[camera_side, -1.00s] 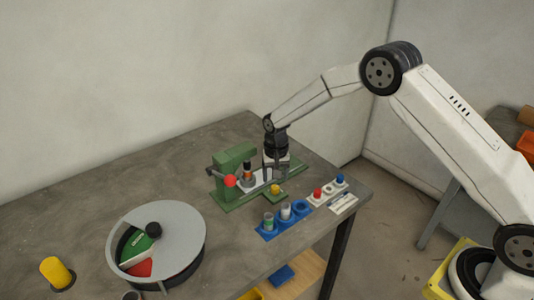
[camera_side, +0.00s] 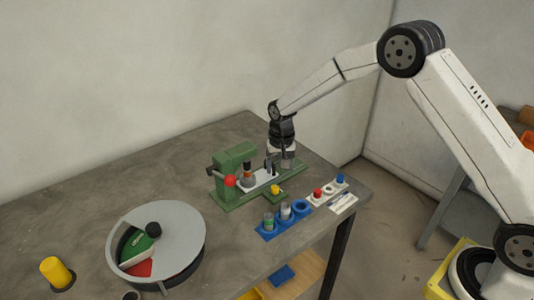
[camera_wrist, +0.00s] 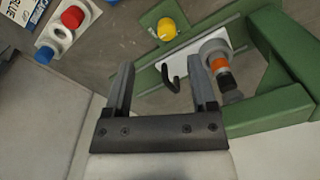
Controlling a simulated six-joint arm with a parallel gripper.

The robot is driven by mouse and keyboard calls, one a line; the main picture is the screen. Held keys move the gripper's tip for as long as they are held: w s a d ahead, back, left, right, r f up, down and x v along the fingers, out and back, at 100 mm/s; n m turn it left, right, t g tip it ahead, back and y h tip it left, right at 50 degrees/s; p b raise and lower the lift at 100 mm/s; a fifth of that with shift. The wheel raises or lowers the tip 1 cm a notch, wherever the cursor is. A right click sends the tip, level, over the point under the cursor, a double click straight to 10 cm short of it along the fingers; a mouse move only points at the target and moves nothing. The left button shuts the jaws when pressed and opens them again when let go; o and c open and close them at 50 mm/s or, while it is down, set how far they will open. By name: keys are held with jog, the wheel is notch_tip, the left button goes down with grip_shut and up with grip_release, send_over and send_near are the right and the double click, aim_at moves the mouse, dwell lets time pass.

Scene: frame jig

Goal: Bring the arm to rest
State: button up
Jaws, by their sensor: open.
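My gripper (camera_side: 281,160) is open and empty, pointing down just above and behind the right end of the green jig (camera_side: 228,160) on the table. In the wrist view its two fingers (camera_wrist: 165,85) stand wide apart. A dark hook (camera_wrist: 170,78) on the jig's white plate (camera_wrist: 195,52) shows between them, and I see no contact. A grey, orange and black post (camera_wrist: 218,65) stands on that plate, right of the fingers. A red ball-ended lever (camera_side: 230,181) sits at the jig's left side.
A yellow knob (camera_side: 275,189) is at the jig's front. A blue holder (camera_side: 283,219) with cylinders and a white strip (camera_side: 328,191) with red and blue pegs lie to the right. A round grey dial (camera_side: 185,235) and a yellow cylinder (camera_side: 56,272) stand at the left. The table's back left is bare.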

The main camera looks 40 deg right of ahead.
jog(key=s+r+n+t, duration=0.1)
jog(key=s+r+n, duration=0.1)
jog(key=s, duration=1)
jog(key=s+d+r+n+t, duration=0.1)
jog(key=s+r+n, duration=0.2)
jog(key=s, duration=1)
notch_tip(320, 180, up, 2)
jog(key=shift+d+r+n, duration=0.25)
jog(key=shift+d+n, duration=0.05)
